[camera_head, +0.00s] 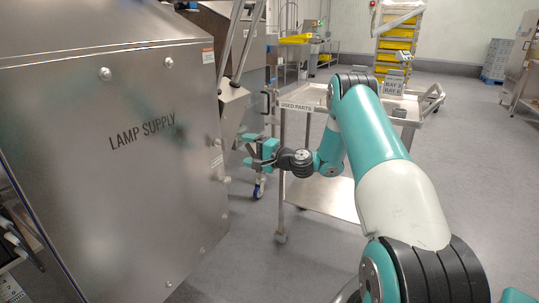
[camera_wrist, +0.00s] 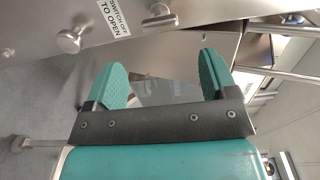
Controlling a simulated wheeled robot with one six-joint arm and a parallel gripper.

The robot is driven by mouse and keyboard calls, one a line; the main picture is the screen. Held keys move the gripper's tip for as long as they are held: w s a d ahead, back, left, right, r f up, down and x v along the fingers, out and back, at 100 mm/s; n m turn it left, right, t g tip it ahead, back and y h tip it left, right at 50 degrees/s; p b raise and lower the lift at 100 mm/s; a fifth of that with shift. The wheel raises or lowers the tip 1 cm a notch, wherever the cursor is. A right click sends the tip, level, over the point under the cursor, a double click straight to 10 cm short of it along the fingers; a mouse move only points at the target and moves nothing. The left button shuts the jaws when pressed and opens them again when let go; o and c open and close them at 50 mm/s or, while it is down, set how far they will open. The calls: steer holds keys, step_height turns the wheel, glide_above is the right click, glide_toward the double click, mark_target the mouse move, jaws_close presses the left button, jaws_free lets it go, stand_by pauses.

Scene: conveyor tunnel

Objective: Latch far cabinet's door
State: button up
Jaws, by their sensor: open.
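A steel cabinet marked LAMP SUPPLY (camera_head: 140,215) fills the left of the head view. Small knobs and a white label sit along its right edge. My gripper (camera_head: 246,150) is open and empty just right of that edge, its teal fingers pointing left. In the wrist view my gripper (camera_wrist: 160,68) is also open, with nothing between the fingers. A steel panel with a SWITCH OFF TO OPEN label (camera_wrist: 114,16) and two knobs, one left of the label (camera_wrist: 70,41) and one right of it (camera_wrist: 159,18), lies beyond the left finger, apart from it. I cannot tell which door is the far cabinet's.
A steel cart marked USED PARTS (camera_head: 297,107) stands behind and right of my gripper, close to my arm. More steel machinery (camera_head: 235,105) with slanted bars stands behind the cabinet. A rack of yellow bins (camera_head: 396,45) is at the back. The floor at right is clear.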

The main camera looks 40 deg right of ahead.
steer(key=b+v, duration=0.8)
steer(key=b, duration=0.1)
stand_by(0.4)
